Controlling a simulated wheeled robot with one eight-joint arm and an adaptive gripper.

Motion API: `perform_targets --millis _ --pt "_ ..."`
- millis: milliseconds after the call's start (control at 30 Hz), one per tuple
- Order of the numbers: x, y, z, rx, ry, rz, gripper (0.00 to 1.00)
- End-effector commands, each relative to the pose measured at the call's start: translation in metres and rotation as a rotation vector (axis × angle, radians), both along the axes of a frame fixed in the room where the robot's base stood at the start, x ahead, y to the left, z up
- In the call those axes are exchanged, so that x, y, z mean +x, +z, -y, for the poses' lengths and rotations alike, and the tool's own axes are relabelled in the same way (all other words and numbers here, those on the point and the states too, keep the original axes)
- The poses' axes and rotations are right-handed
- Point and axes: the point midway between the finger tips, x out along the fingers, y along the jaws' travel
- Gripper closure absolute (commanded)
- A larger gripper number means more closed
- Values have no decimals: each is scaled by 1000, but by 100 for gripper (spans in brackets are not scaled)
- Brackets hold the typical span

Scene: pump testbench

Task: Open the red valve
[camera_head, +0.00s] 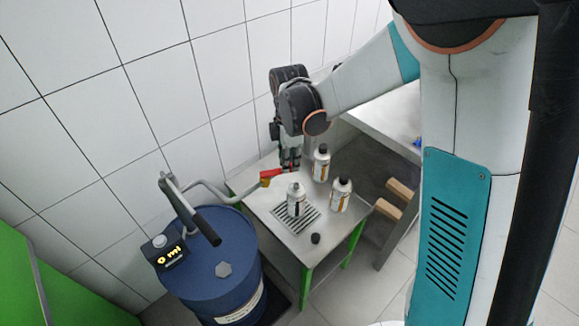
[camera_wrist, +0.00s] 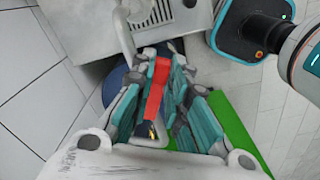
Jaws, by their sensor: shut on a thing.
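The red valve (camera_head: 272,174) sits at the end of the grey pipe that comes from the blue drum's pump, above the left edge of the metal table. It is red with a yellow-orange end. My gripper (camera_head: 290,162) is at its right side, pointing down. In the wrist view, the red valve handle (camera_wrist: 157,85) runs between the teal fingers of my gripper (camera_wrist: 155,98), which are shut on it. The fingers hide part of the handle's sides. A yellow-and-black end (camera_wrist: 148,131) shows near the fingertips.
The metal table (camera_head: 266,198) holds several items: a bottle on a grate (camera_head: 296,200), two more bottles (camera_head: 322,165) (camera_head: 341,195) and a black cap (camera_head: 315,238). The blue drum (camera_head: 210,275) with its pump (camera_head: 187,208) stands left. A tiled wall is behind.

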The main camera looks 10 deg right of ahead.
Motion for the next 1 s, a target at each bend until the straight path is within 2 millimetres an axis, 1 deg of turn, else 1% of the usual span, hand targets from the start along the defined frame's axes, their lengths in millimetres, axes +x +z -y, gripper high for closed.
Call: perform_targets --millis 200,500,733,1000 --pt "14 -1 -3 0 193 0 100" --pt "28 0 -8 0 397 0 100" --pt "33 0 -11 -1 483 0 100" --pt "34 0 -13 0 514 0 100"
